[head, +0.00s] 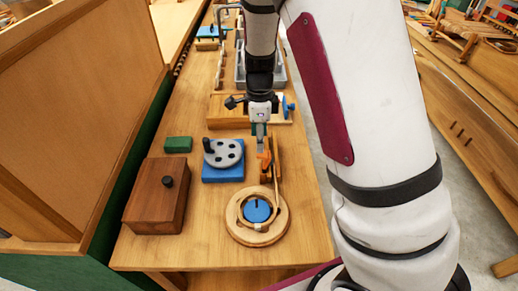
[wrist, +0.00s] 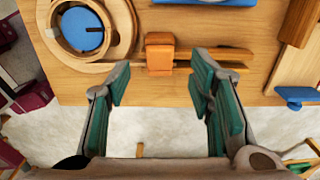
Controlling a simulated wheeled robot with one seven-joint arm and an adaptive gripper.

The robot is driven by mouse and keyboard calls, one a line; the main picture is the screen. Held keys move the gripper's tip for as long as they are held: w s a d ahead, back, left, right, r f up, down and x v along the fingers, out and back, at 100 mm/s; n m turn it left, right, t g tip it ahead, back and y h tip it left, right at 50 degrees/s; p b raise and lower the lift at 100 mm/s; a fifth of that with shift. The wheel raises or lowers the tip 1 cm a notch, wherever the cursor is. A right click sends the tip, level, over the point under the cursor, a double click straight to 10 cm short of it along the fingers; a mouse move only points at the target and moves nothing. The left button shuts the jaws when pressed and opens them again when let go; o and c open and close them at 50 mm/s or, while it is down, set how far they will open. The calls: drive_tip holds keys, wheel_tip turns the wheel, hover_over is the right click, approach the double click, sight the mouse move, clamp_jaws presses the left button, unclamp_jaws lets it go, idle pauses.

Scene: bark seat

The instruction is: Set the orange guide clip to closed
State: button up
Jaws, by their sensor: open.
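The orange guide clip (head: 265,158) stands on the narrow wooden piece near the table's right side, behind the round wooden ring. In the wrist view the clip (wrist: 160,52) is an orange block above the gap between my fingertips. My gripper (wrist: 160,82) is open, with its green-padded fingers spread and nothing between them. In the head view my gripper (head: 260,138) points down at the clip, very close to it; I cannot tell whether they touch. The fingers partly hide the clip's upper part there.
A wooden ring (head: 240,231) surrounds a blue disc (head: 257,210) in front of the clip. Left are a grey crank wheel on a blue base (head: 222,174), a dark wooden box (head: 155,197) and a green block (head: 178,144). A wooden tray and blue knob (head: 289,105) lie behind.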

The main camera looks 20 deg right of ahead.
drive_tip(key=shift+f, duration=2.7)
clamp_jaws()
